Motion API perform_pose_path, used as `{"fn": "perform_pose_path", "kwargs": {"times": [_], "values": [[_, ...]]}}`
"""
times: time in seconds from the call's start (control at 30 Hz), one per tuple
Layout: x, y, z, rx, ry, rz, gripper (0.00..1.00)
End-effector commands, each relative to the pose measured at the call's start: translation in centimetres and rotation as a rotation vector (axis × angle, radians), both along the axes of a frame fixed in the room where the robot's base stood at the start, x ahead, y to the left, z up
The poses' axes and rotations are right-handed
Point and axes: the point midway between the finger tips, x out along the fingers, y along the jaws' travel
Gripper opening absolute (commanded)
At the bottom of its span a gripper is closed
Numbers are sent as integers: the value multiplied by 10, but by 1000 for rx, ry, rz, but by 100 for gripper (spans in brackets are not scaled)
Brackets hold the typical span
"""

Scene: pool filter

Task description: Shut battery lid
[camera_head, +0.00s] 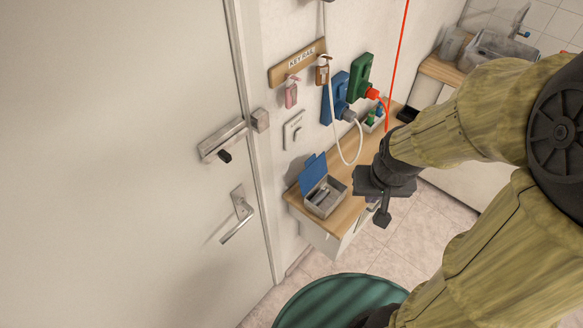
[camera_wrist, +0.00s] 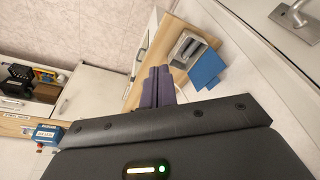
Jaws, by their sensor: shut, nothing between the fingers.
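The battery box (camera_head: 334,207) is a small grey box on the wooden counter beside the door. Its blue lid (camera_head: 313,172) stands open, raised on the side toward the wall. A dark battery-like item (camera_head: 321,194) lies inside. In the wrist view the grey box (camera_wrist: 182,57) and its blue lid (camera_wrist: 207,70) lie just beyond and right of the fingers. My gripper (camera_head: 382,218) is to the right of the box in the head view, apart from it. In the wrist view its fingers (camera_wrist: 157,72) are shut together and empty.
A green round container (camera_head: 330,290) stands below. The door (camera_head: 120,150) is left.

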Motion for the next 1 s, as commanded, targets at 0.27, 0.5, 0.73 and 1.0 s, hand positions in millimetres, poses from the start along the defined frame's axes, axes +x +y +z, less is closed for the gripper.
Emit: {"fn": "perform_pose_path", "kwargs": {"times": [0.27,0.5,0.73,1.0], "values": [[5,7,-4,1,-7,16,0],[43,52,-37,11,-117,185,0],[89,112,-86,-121,-303,418,0],[113,157,-132,-497,-478,675,0]]}}
